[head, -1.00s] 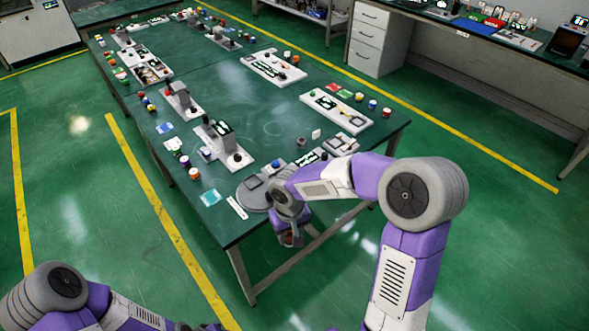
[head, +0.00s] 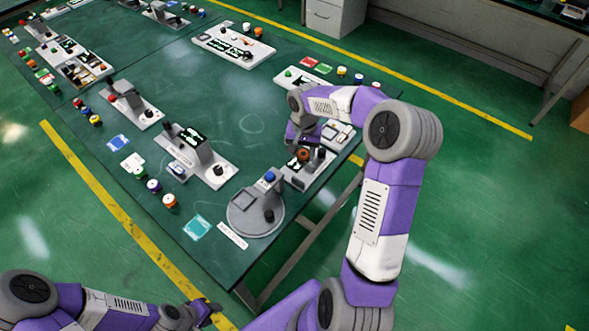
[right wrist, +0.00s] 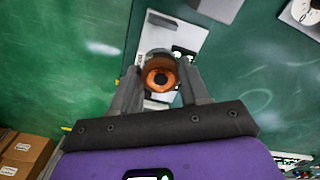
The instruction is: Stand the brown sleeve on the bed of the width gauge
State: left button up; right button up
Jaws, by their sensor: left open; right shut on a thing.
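The brown sleeve (right wrist: 161,75) is held upright between the two fingers of my right gripper (right wrist: 162,92), and I look down into its dark bore. In the head view the sleeve (head: 303,155) shows as a small orange-brown spot under my right gripper (head: 303,150). Below it is a white and grey device (head: 297,181) near the table's front edge, which appears to be the width gauge; its base (right wrist: 190,38) shows in the right wrist view. I cannot tell whether the sleeve touches the bed. My left gripper (head: 208,309) is open and empty at the bottom, off the table.
A round grey plate with a post (head: 243,217) stands left of the gauge at the table corner. A grey fixture (head: 205,160) stands further left. Small coloured parts line the table edges. The table's middle (head: 245,110) is clear.

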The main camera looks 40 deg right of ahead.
aim_at(305, 163)
jog(key=f, duration=0.3)
jog(key=f+b, duration=0.1)
jog(key=f, duration=0.1)
jog(key=shift+s+d+f, duration=0.2)
jog(key=shift+d, duration=0.15)
jog(key=shift+w+f+b, duration=0.1)
jog(key=shift+f+b, duration=0.25)
jog(key=shift+f, duration=1.8)
jog(key=shift+f, duration=0.15)
jog(key=o, duration=1.2)
jog(key=shift+c, duration=0.2)
